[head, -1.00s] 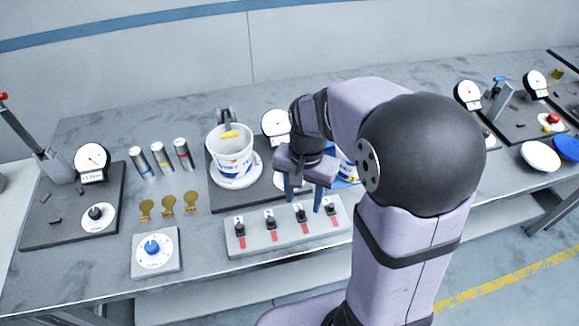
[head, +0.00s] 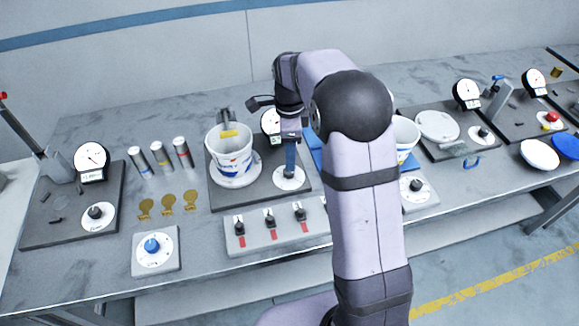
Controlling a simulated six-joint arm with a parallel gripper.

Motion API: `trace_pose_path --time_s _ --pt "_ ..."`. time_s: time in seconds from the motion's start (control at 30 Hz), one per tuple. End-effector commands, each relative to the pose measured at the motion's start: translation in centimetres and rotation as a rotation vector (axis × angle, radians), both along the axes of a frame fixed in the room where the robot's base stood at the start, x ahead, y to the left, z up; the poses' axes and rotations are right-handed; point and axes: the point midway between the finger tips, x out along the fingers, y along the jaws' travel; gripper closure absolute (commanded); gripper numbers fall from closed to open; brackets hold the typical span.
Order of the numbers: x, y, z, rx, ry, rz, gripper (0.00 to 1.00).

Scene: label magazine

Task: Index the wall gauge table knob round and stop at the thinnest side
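A white bucket (head: 229,150) with a blue and yellow print stands on a round white table (head: 237,178) on a dark base plate (head: 232,199). A gauge arm with a yellow tip (head: 228,133) reaches over its rim. A round dial gauge (head: 269,121) stands behind, partly covered by my wrist. My gripper (head: 290,172) points down over the white knob dial (head: 288,184) at the right of this plate. The knob itself is hidden by the blue fingers. The fingers overlap in this view, so their gap and any contact do not show.
A switch panel (head: 256,236) with several levers lies in front. A blue knob on a plate (head: 154,246), brass pieces (head: 168,204) and metal cylinders (head: 162,157) are to the left. Other gauge stations stand at both ends. A second white bucket (head: 405,138) is right of my arm.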

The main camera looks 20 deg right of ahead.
Motion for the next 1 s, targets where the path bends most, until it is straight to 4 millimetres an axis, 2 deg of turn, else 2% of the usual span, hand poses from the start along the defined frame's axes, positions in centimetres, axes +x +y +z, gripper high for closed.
trace_pose_path --time_s 0.5,0.9,1.0 --pt "-0.1 0.0 -5.8 0.000 0.003 0.002 0.55" --pt "-0.1 0.0 -6.5 0.000 0.001 0.002 0.55" --pt "-0.1 0.0 -6.5 0.000 0.001 0.002 0.79"
